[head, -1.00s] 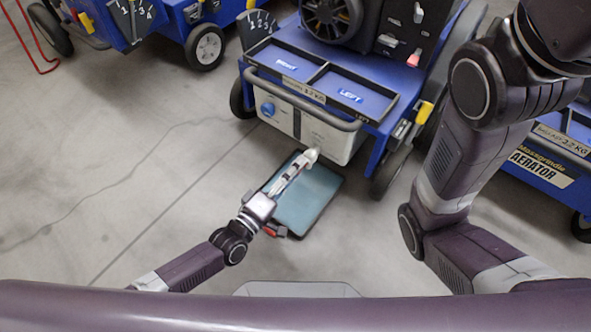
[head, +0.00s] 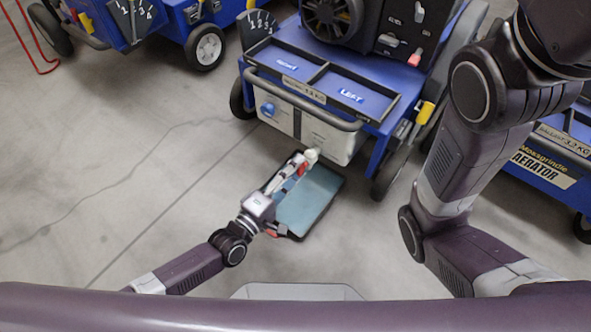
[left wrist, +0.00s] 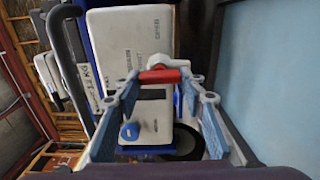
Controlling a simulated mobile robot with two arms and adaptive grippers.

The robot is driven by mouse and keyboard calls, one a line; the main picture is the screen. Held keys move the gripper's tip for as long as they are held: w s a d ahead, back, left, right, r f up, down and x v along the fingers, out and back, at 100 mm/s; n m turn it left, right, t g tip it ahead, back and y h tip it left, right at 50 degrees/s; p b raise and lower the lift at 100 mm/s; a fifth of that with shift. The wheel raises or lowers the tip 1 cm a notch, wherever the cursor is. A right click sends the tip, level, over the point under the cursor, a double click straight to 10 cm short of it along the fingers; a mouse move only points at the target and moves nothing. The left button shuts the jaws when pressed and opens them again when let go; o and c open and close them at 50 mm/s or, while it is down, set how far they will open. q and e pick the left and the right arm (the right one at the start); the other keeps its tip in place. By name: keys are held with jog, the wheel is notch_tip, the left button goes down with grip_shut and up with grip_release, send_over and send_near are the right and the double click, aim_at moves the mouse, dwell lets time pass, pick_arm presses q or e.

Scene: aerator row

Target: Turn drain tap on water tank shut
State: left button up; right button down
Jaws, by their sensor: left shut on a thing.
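The water tank (head: 345,142) is a pale box low on the front of the blue aerator; it also shows in the left wrist view (left wrist: 132,40). The drain tap has a white body (head: 311,155) at the tank's lower front and a red handle (head: 301,169). In the left wrist view the red handle (left wrist: 160,76) lies crosswise between my fingertips, below the white tap body (left wrist: 163,60). My left gripper (left wrist: 162,84) is shut on the red handle, with a finger at each end. My right gripper is out of view.
A teal-bottomed tray (head: 312,205) lies on the floor under the tap, close to my left gripper. A grey bar (head: 300,97) and a blue knob (head: 268,109) are on the tank's front side. Other blue machines stand left and right.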

pick_arm(q)
jog(key=o, duration=1.2)
jog(key=shift+c, duration=0.2)
jog(key=v, duration=1.2)
